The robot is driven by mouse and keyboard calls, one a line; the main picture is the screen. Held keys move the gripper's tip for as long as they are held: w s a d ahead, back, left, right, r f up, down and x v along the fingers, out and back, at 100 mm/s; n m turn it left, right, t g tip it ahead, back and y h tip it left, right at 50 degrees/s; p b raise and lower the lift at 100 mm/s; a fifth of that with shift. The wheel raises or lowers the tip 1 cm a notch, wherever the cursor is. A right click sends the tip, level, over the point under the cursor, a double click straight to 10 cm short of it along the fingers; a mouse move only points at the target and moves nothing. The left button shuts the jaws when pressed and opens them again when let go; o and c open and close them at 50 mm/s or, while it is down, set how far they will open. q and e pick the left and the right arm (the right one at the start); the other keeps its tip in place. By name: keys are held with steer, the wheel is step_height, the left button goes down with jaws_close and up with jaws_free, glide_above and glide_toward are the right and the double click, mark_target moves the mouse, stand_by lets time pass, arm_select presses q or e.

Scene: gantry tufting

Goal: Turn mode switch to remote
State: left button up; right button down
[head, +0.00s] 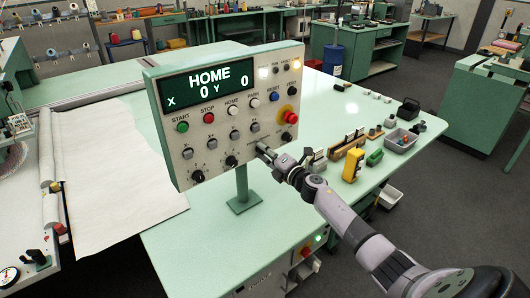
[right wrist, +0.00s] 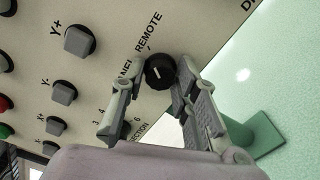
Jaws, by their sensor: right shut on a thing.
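The mode switch is a round black knob (right wrist: 160,70) with a white mark, low on the right part of the control panel (head: 222,160). The printed words PANEL and REMOTE stand beside it in the right wrist view. I cannot tell surely which word its mark points at. My right gripper (head: 264,151) is at the panel's lower right face and hides the knob in the head view. In the right wrist view its two fingers (right wrist: 156,80) are on either side of the knob, shut on it. My left gripper is not in view.
A yellow device (head: 352,165) and grey bins (head: 400,141) stand on the green table to the right.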

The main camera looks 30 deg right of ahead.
steer(key=c, duration=1.2)
jaws_free()
steer(key=s, duration=0.8)
steer(key=s+d, duration=0.1)
steer(key=s, duration=0.3)
